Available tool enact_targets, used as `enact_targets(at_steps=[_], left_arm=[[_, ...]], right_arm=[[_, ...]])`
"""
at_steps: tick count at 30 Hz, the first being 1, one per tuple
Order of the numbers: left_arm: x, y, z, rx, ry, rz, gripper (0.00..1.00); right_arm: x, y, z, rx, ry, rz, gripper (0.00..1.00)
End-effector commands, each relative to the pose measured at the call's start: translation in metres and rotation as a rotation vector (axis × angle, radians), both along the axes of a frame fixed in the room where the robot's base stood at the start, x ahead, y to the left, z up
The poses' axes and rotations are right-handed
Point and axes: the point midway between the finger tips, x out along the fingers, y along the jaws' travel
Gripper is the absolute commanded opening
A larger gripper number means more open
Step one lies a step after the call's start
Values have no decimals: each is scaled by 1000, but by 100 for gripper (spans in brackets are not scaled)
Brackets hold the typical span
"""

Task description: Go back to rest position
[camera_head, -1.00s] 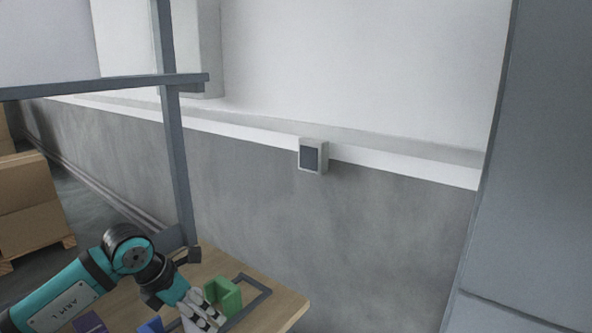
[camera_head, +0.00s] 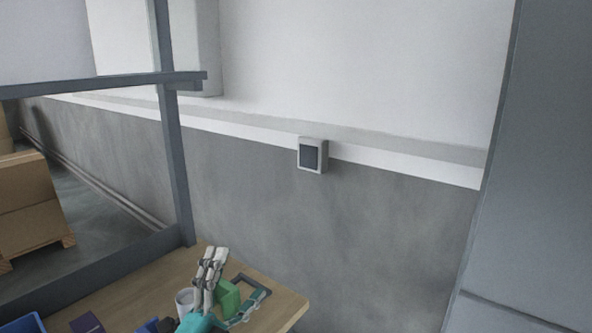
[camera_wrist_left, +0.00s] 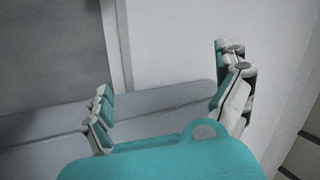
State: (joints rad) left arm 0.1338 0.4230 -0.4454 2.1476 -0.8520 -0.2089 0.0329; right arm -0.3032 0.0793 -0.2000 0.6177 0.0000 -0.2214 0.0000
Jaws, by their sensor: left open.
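My left gripper (camera_head: 214,262) shows low in the head view, fingers pointing up, over the wooden table (camera_head: 285,297). In the left wrist view its two fingers (camera_wrist_left: 170,98) are spread apart with nothing between them, facing a pale wall. It is open and empty. Behind the fingers in the head view is a green block (camera_head: 229,298), partly hidden, beside a dark frame (camera_head: 250,283). I cannot tell whether the gripper touches them. My right gripper is not in view.
A white cup-like thing (camera_head: 184,300), a purple block (camera_head: 87,323) and a blue bin (camera_head: 25,323) are on the table. A grey metal frame post (camera_head: 176,165) rises behind it. Cardboard boxes (camera_head: 28,205) stand at far left. A tall grey panel (camera_head: 535,170) fills the right.

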Motion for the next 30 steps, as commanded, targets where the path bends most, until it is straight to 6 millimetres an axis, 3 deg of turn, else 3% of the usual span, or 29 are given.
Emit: enact_targets(at_steps=[1, 3, 6, 9, 12, 18, 27, 28, 30], left_arm=[[-1, 28, -30, -141, 163, 99, 100], [-6, 61, -72, -288, 365, 222, 100], [-31, 94, -138, -447, 645, 372, 100], [-70, 111, -197, -561, 906, 492, 100], [-111, 118, -239, -630, 1116, 579, 100], [-179, 117, -285, -698, 1411, 682, 100], [-265, 106, -316, -738, 1739, 772, 100], [-273, 105, -318, -740, 1769, 780, 100], [-263, 105, -341, -732, 1766, 783, 100]], right_arm=[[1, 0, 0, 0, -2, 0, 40], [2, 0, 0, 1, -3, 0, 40], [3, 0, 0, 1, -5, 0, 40], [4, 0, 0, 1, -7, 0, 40], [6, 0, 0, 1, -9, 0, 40], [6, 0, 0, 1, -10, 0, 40], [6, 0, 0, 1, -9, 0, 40], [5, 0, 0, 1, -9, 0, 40], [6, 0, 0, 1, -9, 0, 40]])
